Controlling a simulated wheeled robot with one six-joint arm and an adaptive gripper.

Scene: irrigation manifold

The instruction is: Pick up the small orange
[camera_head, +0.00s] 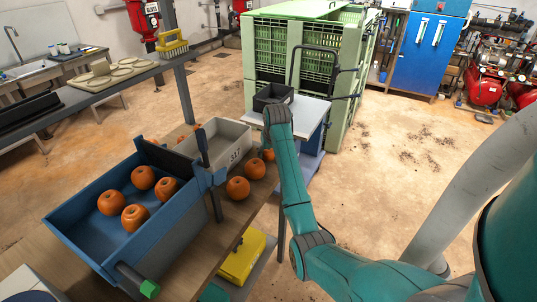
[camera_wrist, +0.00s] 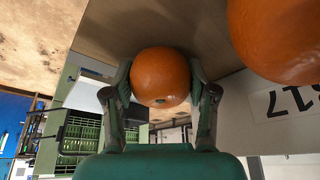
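The small orange (camera_wrist: 160,77) is between the two fingers of my gripper (camera_wrist: 160,72) in the wrist view. The fingers touch it on both sides, so my gripper looks shut on it. The brown table top lies behind it; I cannot tell whether it still touches the table. A second orange (camera_wrist: 284,38) looms larger at the upper right. In the head view my teal arm hides my gripper. An orange (camera_head: 268,154) partly shows beside the arm, and two more oranges, one of them here (camera_head: 238,188), sit on the table by the grey box.
A grey box (camera_head: 232,133) marked with a number stands close to the oranges. A blue crate (camera_head: 90,212) with several oranges is at the left. A small black bin (camera_head: 270,94) stands on a white-topped cart before a green crate (camera_head: 300,50). A yellow box (camera_head: 243,258) sits below the table.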

